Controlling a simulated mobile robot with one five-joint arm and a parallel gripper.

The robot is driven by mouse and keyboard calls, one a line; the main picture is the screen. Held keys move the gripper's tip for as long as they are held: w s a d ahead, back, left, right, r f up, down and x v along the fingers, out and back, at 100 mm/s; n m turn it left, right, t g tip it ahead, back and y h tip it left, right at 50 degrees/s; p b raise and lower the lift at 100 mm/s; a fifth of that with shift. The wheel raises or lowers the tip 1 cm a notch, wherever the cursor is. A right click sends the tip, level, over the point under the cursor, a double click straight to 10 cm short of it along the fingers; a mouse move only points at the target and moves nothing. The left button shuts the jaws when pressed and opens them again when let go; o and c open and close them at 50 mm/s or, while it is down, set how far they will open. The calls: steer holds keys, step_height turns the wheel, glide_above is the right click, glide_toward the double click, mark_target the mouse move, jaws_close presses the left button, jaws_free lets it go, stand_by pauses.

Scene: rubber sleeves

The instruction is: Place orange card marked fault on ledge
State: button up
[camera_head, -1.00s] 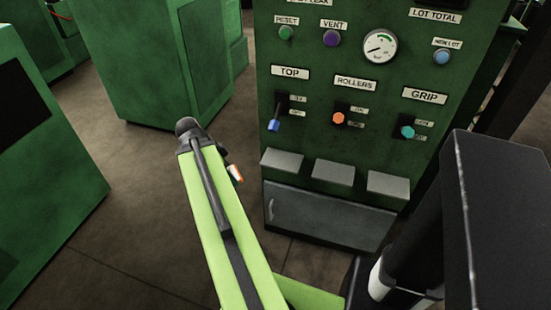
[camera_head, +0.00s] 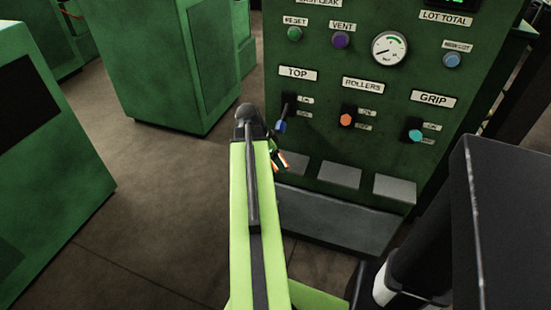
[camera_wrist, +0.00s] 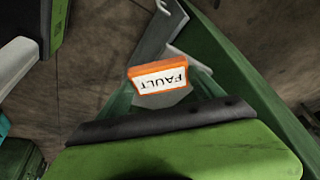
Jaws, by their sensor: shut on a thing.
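The orange card (camera_wrist: 157,77) has a white face marked FAULT, which reads upside down in the wrist view. My gripper (camera_wrist: 160,92) is shut on it and holds it off the floor. In the head view only a small orange and white bit of the card (camera_head: 283,160) shows beside my arm's end, in front of the green cabinet. Three grey ledges jut from the cabinet front below the switches: a left one (camera_head: 296,170) under TOP, partly near my arm, a middle one (camera_head: 339,175) under ROLLERS and a right one (camera_head: 394,187) under GRIP.
The cabinet panel (camera_head: 318,75) carries a blue-tipped TOP lever (camera_head: 281,126) close to my gripper, an orange ROLLERS knob (camera_head: 346,119) and a teal GRIP knob (camera_head: 415,136). A grey lower door (camera_head: 340,220) sits under the ledges. Other green cabinets (camera_head: 165,70) stand left, with open floor between.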

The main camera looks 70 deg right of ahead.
steer(key=shift+f, duration=0.25)
steer(key=o, duration=1.5)
steer(key=shift+r, duration=0.1)
steer(key=shift+r, duration=0.1)
steer(key=shift+r, duration=0.25)
steer(key=p+v, duration=1.1)
steer(key=shift+a+r, duration=0.25)
steer(key=shift+r, duration=0.05)
steer(key=shift+w, duration=0.15)
